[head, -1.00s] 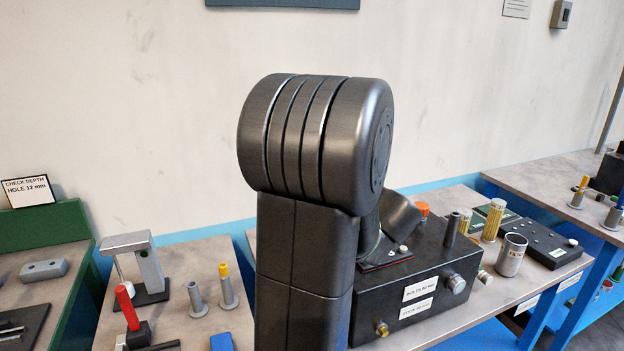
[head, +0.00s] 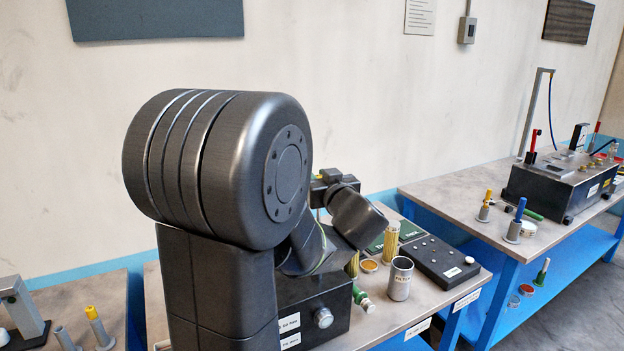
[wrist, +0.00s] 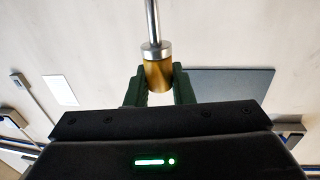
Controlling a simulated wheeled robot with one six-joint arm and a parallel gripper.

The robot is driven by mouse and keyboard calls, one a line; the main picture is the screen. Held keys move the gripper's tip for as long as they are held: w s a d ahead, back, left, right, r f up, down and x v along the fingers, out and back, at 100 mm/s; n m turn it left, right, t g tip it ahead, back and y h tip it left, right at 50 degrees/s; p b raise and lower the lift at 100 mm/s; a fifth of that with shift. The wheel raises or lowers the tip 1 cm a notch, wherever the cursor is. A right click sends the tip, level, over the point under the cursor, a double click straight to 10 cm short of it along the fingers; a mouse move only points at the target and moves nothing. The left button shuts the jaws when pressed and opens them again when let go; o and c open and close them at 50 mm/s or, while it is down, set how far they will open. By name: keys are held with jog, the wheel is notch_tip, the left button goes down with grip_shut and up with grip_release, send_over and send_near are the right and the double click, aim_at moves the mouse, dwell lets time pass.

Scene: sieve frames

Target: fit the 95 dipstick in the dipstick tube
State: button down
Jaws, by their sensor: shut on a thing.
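My gripper (wrist: 160,74) is shut on a brass-yellow cylindrical handle (wrist: 158,78) with a silver collar. A thin bright metal rod runs from the collar out of the wrist view's top edge. No 95 marking is readable on this held dipstick. In the head view my gripper is partly hidden behind my arm, above the near bench. I cannot tell for certain which fitting is the dipstick tube. Grey flanged holders with a yellow handle (head: 486,206) and a blue handle (head: 516,222) stand on the right bench. An empty-looking grey holder (head: 66,340) stands at lower left.
A black box (head: 312,312) sits on the near bench, partly hidden by my arm. A grey cup (head: 400,279) and a dark panel (head: 440,262) stand beside it. The right bench holds a larger black unit (head: 548,190) with a tall post. A floor gap separates the benches.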

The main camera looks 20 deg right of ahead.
jog(key=shift+a, duration=0.15)
jog(key=shift+f+b, duration=0.35)
jog(key=shift+f, duration=0.05)
jog(key=shift+f+b, duration=1.5)
jog(key=shift+f, duration=0.6)
jog(key=shift+f, duration=0.15)
jog(key=shift+f+b, duration=1)
jog(key=shift+f, duration=0.35)
jog(key=shift+f, duration=0.15)
jog(key=shift+f+b, duration=1.05)
jog(key=shift+f, duration=0.2)
jog(key=shift+f, duration=0.25)
